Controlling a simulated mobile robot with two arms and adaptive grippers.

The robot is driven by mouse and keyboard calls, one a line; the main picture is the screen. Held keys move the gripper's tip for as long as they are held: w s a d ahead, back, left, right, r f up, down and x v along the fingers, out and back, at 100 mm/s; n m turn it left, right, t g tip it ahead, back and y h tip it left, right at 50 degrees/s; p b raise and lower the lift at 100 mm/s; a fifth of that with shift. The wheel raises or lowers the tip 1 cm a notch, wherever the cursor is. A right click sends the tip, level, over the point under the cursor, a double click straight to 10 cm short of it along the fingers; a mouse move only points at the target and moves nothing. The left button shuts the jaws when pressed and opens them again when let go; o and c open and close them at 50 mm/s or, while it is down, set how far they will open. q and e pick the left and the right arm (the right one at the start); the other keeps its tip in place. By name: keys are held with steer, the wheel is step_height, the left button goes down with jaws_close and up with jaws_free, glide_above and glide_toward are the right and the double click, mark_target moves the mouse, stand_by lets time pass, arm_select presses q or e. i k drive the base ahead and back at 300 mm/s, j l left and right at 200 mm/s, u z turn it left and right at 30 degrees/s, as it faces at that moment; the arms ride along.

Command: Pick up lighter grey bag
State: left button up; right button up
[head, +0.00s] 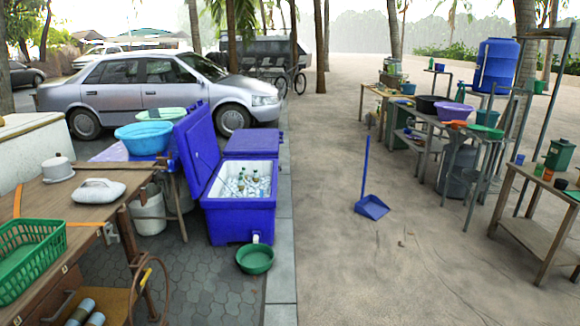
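A light grey, rounded item (98,191), which may be the lighter grey bag, lies on the wooden table (90,212) at the left. It has a low, lumpy shape with a raised, handle-like part on top. No second, darker bag can be made out. Neither of my grippers shows in the head view.
A green basket (30,258) and a whitish lidded pot (58,167) share the table. A blue cooler (240,215) with bottles stands right of it, a green bowl (255,260) before it. A blue dustpan (371,207) stands on open sandy ground. Cluttered tables (425,140) line the right.

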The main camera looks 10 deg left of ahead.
mark_target(92, 191)
steer(key=i+u, duration=0.2)
steer(key=i, duration=0.4)
steer(key=i+u, duration=0.2)
steer(key=i, duration=0.35)
steer(key=i+l+u, duration=0.2)
steer(key=i, duration=0.4)
steer(key=i+l+u, duration=0.15)
steer(key=i, duration=0.4)
